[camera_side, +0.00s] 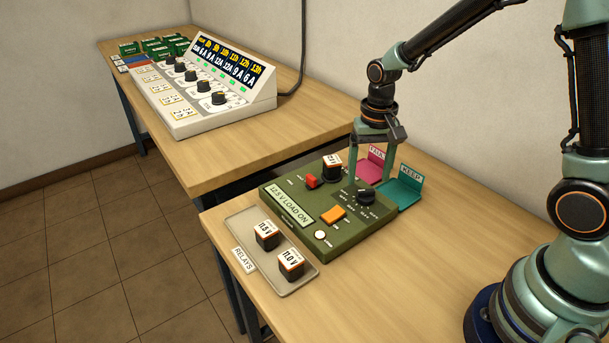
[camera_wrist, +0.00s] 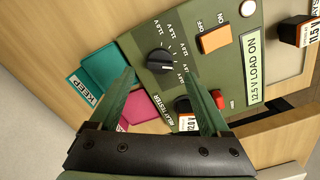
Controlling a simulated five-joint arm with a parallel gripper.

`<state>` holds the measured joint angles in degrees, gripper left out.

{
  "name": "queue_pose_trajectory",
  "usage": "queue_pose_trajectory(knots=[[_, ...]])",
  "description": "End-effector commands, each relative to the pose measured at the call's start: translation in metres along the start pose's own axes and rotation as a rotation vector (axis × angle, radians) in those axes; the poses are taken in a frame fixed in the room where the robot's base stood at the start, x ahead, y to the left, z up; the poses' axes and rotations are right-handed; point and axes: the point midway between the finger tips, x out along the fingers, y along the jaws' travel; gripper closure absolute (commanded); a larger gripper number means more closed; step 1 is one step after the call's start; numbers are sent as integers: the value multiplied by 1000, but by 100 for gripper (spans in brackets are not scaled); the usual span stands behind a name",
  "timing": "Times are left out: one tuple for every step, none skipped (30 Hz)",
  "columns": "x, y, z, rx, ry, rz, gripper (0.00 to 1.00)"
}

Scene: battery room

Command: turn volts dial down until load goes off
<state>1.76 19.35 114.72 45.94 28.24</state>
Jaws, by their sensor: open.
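The green relay tester (camera_side: 290,235) stands on the near bench, and its display (camera_side: 289,205) reads "12.5 V LOAD ON". The black volts dial (camera_side: 366,197) is on its right part, with voltage marks around it; the dial also shows in the wrist view (camera_wrist: 161,62). A dark relay (camera_side: 331,172) sits in the tester; its label looks like 12.0 V in the wrist view (camera_wrist: 187,121). My gripper (camera_side: 372,177) is open and empty above and behind the dial. In the wrist view its fingertips (camera_wrist: 161,76) point toward the dial, apart from it.
An orange switch (camera_side: 333,215), a red part (camera_side: 312,181) and a white round part (camera_side: 320,235) are on the tester. Relays marked 11.5 V (camera_side: 266,236) and 11.0 V (camera_side: 290,265) stand in a tray (camera_side: 296,287). Pink (camera_side: 369,171) and teal KEEP (camera_side: 402,190) trays lie behind.

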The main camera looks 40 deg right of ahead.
Motion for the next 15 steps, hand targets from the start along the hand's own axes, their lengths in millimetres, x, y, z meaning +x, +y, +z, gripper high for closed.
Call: queue_pose_trajectory(knots=[[-12,-1,-1,0,6,-3,19],[-19,-1,-1,0,7,-4,19],[-27,-1,-1,0,7,-4,19],[-34,-1,-1,0,7,-4,19],[-40,0,-1,0,7,-4,19],[-47,0,-1,0,6,-3,19],[-52,0,-1,0,5,-3,19],[-57,0,-1,0,5,-3,19],[-63,0,-1,0,5,-2,19],[-67,0,-1,0,4,-2,19],[-70,0,-1,0,3,-2,19],[-75,0,-1,0,3,-2,19],[-77,0,-1,0,3,-2,19],[-80,0,0,0,2,-1,19],[-82,0,0,0,2,-1,19]])
